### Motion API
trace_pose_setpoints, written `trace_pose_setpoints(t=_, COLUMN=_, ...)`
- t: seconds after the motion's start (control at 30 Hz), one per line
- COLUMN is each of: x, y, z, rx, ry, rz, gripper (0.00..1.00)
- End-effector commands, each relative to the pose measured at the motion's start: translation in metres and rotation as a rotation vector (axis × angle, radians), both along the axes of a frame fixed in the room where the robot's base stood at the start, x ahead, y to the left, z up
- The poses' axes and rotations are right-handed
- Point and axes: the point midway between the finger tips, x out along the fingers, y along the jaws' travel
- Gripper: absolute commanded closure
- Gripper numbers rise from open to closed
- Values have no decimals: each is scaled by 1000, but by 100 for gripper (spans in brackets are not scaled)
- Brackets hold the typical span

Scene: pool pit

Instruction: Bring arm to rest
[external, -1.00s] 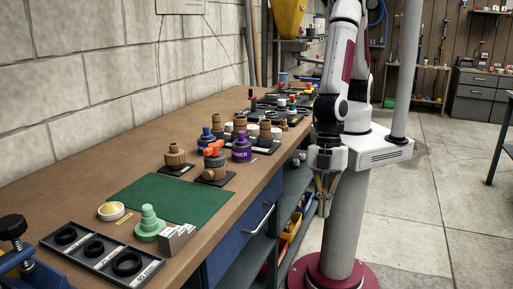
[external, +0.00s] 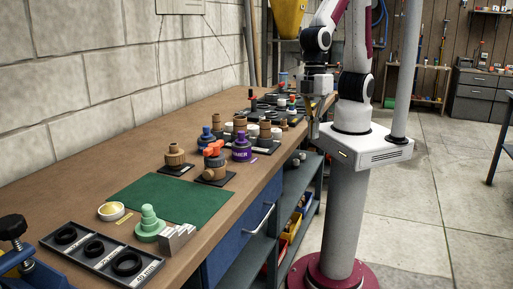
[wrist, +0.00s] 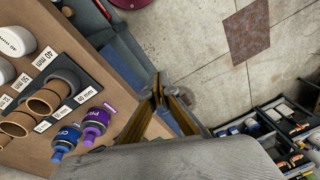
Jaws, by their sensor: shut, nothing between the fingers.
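My gripper (external: 314,128) hangs pointing down beside the right edge of the wooden workbench (external: 215,110), close to my own white base housing. In the wrist view, my gripper's fingertips (wrist: 158,90) meet with nothing between them. The arm is folded up near its column, with its elbow above the bench's far right part. Below the fingers, the wrist view shows the bench edge and concrete floor.
A purple primer can (external: 241,148), a blue can (external: 206,137) and brown pipe fittings (external: 174,155) stand on the bench. A green mat (external: 175,198) and a black ring tray (external: 100,255) lie nearer. Open concrete floor (external: 420,220) is at right.

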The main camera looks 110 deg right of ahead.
Motion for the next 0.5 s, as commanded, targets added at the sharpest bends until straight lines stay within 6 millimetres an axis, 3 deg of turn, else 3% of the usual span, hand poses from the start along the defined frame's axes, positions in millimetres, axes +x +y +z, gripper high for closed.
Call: trace_pose_setpoints(t=0.5, x=-39, y=-83, z=55, rx=-36, ry=-51, rz=-144, gripper=100)
